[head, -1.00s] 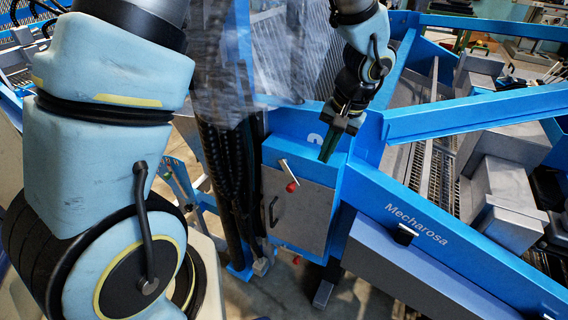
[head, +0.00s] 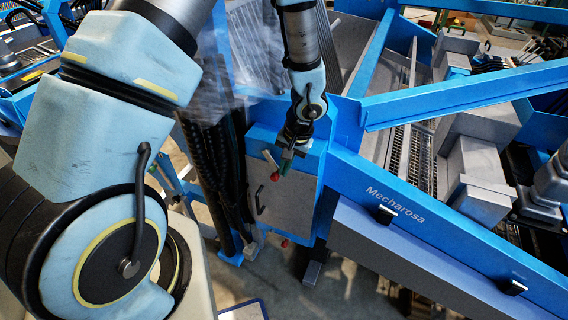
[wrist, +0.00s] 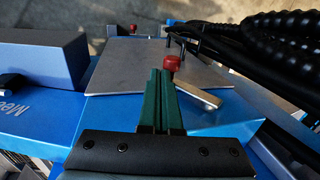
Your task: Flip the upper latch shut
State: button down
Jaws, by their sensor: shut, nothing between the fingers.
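The upper latch (head: 269,160) is a short pale metal lever with a red knob, near the top of a grey door (head: 285,202) on a blue box. In the head view it slants, with its knob at the lower end. In the wrist view the upper latch (wrist: 198,94) lies right of my fingers, its knob by the right fingertip. My gripper (head: 288,162) is shut and empty, its green fingers just right of the lever. The fingers (wrist: 160,73) are pressed together in the wrist view. I cannot tell whether they touch the knob.
A lower latch with a red knob (head: 284,243) sits at the door's bottom edge. A dark door handle (head: 260,201) is on the door's left side. Black hoses (head: 205,180) hang left of the box. A blue beam marked Mecharosa (head: 395,205) runs to the right.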

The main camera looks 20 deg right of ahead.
jog(key=shift+w+f, duration=0.1)
dwell(0.3)
jog(key=t+y+b, duration=0.1)
jog(key=b, duration=0.2)
jog(key=f+y+b, duration=0.1)
jog(key=b, duration=0.3)
jog(key=shift+w+a+f+t, duration=0.2)
jog(key=shift+a+f+t, duration=0.05)
jog(key=shift+t, duration=0.15)
jog(key=shift+r, duration=0.15)
jog(key=b+v, duration=0.2)
jog(key=v, duration=0.9)
jog(key=w+a+r+n+g+h, duration=0.1)
jog(key=a+r+n+h, duration=0.1)
jog(key=a, duration=1.2)
jog(key=w+a+r+n+g+h, duration=0.1)
jog(key=a+n, duration=0.4)
jog(key=a, duration=1)
jog(key=shift+w+a+r+h, duration=0.35)
jog(key=shift+w+r+h, duration=0.15)
jog(key=shift+h, duration=0.1)
